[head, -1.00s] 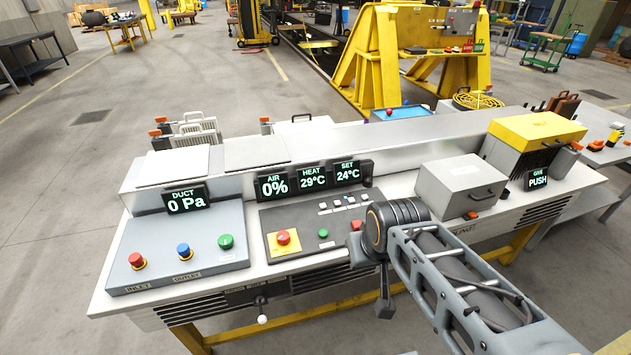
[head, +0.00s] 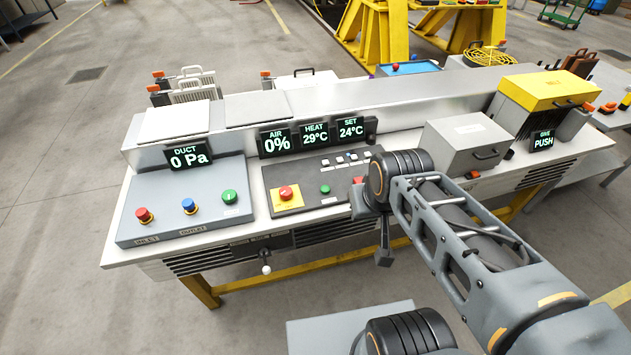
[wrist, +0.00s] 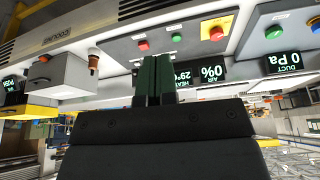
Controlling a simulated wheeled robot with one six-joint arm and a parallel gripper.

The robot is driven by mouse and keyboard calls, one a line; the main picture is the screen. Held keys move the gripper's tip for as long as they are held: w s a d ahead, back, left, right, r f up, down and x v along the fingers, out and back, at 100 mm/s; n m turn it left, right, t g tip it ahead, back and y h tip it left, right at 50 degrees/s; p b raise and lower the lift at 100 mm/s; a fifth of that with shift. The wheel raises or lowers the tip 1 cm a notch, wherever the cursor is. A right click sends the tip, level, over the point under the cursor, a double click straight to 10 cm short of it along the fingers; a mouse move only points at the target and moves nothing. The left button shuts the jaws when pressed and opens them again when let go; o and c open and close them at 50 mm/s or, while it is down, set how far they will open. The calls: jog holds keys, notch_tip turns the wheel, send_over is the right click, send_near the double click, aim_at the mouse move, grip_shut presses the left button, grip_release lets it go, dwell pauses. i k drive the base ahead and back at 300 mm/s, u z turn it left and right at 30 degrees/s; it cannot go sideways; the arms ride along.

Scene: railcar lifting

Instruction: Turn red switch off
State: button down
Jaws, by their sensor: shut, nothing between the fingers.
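The centre control panel (head: 300,203) has a red control (head: 359,180) at its right end, partly hidden behind my arm in the head view. It also shows in the upside-down wrist view as a red knob (wrist: 144,45), beside a green button (wrist: 177,37). Its on or off position is not readable. A red mushroom button on a yellow plate (head: 287,195) sits further left. My gripper (wrist: 153,82) is shut and empty in the wrist view, its dark green fingers pointing toward the console. The fingers appear apart from the red knob. I cannot make out the fingertips in the head view.
The left panel (head: 185,222) carries red, blue and green buttons. Displays (head: 313,133) read AIR 0%, HEAT 29°C and SET 24°C; the duct display (head: 187,155) reads 0 Pa. A grey box (head: 467,145) and yellow-topped box (head: 545,92) stand to the right.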

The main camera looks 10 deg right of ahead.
aim_at(286, 192)
jog(key=u, duration=0.45)
jog(key=k, duration=1.05)
jog(key=z, duration=0.55)
jog(key=i, duration=0.8)
jog(key=u, duration=0.5)
jog(key=i, duration=0.75)
jog(key=u, duration=0.8)
